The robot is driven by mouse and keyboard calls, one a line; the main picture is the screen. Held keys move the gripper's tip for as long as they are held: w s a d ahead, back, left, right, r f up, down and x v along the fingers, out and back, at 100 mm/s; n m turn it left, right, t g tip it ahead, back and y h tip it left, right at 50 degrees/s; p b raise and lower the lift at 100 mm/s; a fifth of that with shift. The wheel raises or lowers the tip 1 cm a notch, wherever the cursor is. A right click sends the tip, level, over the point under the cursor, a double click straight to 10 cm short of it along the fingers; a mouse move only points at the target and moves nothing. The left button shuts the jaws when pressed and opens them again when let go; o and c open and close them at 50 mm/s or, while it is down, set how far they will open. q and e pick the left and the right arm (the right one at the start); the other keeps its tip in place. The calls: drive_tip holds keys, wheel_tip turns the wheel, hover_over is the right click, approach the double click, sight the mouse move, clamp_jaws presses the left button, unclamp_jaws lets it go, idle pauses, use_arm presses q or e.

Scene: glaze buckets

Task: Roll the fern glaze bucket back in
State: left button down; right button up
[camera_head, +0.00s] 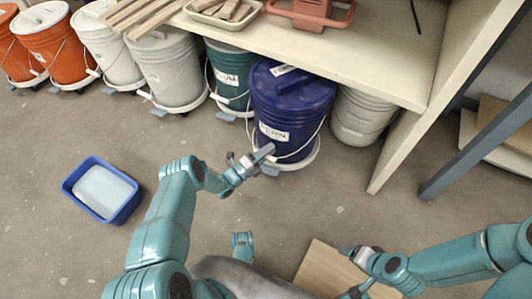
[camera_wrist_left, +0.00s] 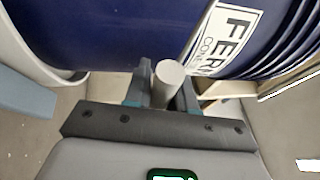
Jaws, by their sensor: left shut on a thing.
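The fern glaze bucket (camera_head: 290,112) is dark blue with a lid and a white label reading FERN. It stands upright on a round white dolly (camera_head: 304,160), at the front of the bench and standing out past its edge. In the left wrist view its blue wall (camera_wrist_left: 120,30) and label fill the top. My left gripper (camera_head: 264,156) is at the bucket's lower front, shut on a pale round bar (camera_wrist_left: 168,78), apparently the grip of its wire handle. My right gripper (camera_head: 350,250) is at lower right, away from the bucket; its fingers are too small to judge.
A teal bucket (camera_head: 232,75) stands left of it and a grey bucket (camera_head: 362,118) right, both under the bench (camera_head: 370,60). The bench's side panel (camera_head: 400,150) is farther right. A blue tub (camera_head: 103,190) sits on the floor at left. The floor between is clear.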

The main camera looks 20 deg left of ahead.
use_arm(q)
drive_tip(key=shift+w+a+r, duration=0.1)
drive_tip(key=shift+w, duration=0.15)
drive_tip(key=c, duration=1)
unclamp_jaws()
drive_tip(key=shift+c, duration=0.2)
drive_tip(key=shift+s, duration=0.1)
drive_tip(key=p+v, duration=0.1)
drive_tip(key=v, duration=1.5)
use_arm(e)
drive_tip(key=shift+s+a+r, duration=0.1)
drive_tip(key=shift+s+r, duration=0.35)
drive_tip(key=shift+r, duration=0.15)
use_arm(q)
drive_tip(key=shift+s, duration=0.1)
